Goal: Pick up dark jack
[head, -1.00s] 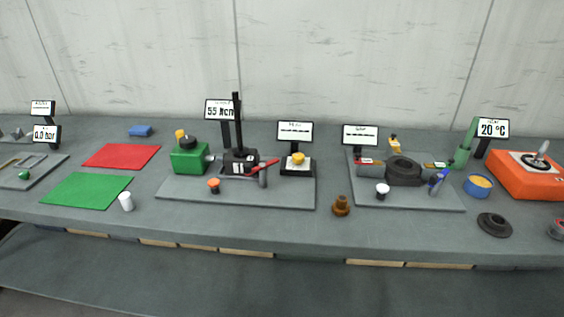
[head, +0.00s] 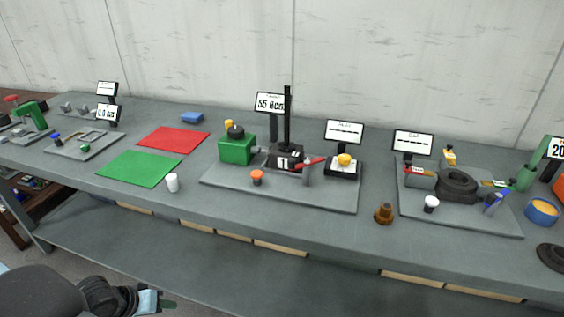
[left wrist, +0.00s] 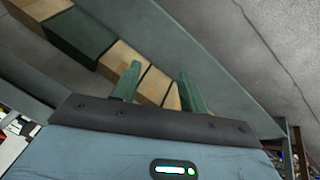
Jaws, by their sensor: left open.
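No jack is plainly marked as the dark one, and I cannot tell which it is. A brown jack-like piece (head: 384,214) stands upright near the bench's front edge. A small dark piece with an orange top (head: 257,178) stands on the middle grey plate, and a white-topped one (head: 431,204) on the right plate. A black flanged disc (head: 552,257) is cut off at the right edge. My left gripper (head: 164,301) is low at the lower left, in front of the bench and apart from all of these. In the left wrist view its green fingers (left wrist: 158,88) are open and empty.
The grey bench (head: 300,225) has a lower shelf and wooden blocks (head: 280,249) beneath its top. A black press (head: 286,155), a green box (head: 237,150) and displays stand behind. Green (head: 140,168) and red mats (head: 173,139) lie left, near a white cup (head: 172,183).

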